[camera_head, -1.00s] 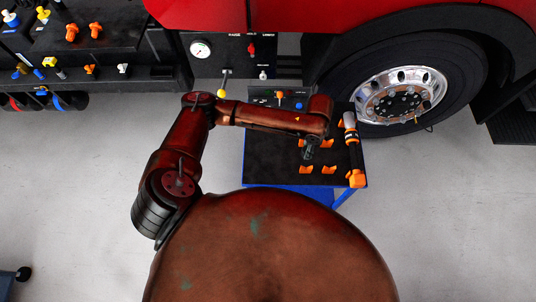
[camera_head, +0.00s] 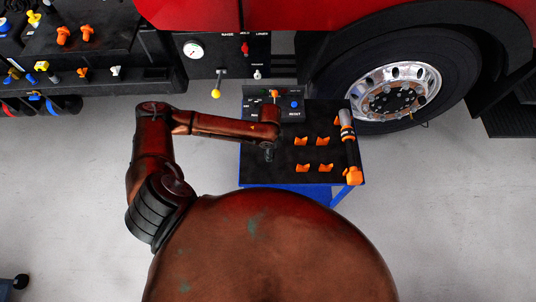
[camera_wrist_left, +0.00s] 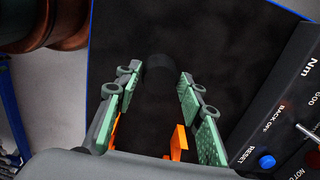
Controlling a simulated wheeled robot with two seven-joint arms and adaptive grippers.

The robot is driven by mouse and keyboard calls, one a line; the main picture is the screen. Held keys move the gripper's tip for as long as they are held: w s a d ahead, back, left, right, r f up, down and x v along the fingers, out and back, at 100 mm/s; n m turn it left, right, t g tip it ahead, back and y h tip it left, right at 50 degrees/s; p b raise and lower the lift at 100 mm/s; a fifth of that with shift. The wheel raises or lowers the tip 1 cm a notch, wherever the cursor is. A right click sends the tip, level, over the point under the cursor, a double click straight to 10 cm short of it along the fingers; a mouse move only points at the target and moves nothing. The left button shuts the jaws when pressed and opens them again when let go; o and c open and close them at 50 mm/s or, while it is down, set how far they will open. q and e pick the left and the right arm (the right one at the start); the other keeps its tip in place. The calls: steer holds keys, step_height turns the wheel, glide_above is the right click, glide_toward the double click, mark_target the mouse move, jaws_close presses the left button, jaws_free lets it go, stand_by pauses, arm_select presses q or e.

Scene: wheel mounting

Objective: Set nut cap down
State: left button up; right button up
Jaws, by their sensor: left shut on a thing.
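My left gripper (camera_head: 269,154) is over the left part of the black-topped cart (camera_head: 262,175), pointing down. In the left wrist view its green-padded fingers (camera_wrist_left: 158,88) stand apart, with a dark round nut cap (camera_wrist_left: 158,68) between them. The cap is black on a black top, so its edges and its height above the surface are hard to make out. In the head view the cap cannot be told from the dark fingertips. My right gripper is in neither view.
Several orange holders (camera_head: 301,141) stand right of the gripper. A tool with orange ends (camera_head: 348,145) lies along the cart's right edge. A control panel with a blue reset button (camera_wrist_left: 266,161) is at the cart's back. The truck wheel (camera_head: 398,92) is behind right.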

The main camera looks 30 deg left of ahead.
arm_select(q)
steer(key=f, duration=0.3)
steer(key=shift+s+a+f, duration=0.1)
steer(key=shift+s+a, duration=0.05)
steer(key=shift+a, duration=0.2)
steer(key=shift+f, duration=0.3)
steer(key=shift+c, duration=0.6)
steer(key=o, duration=1.4)
steer(key=shift+r, duration=0.15)
step_height(320, 180, up, 12)
steer(key=shift+f+p, duration=0.1)
steer(key=shift+p, duration=0.5)
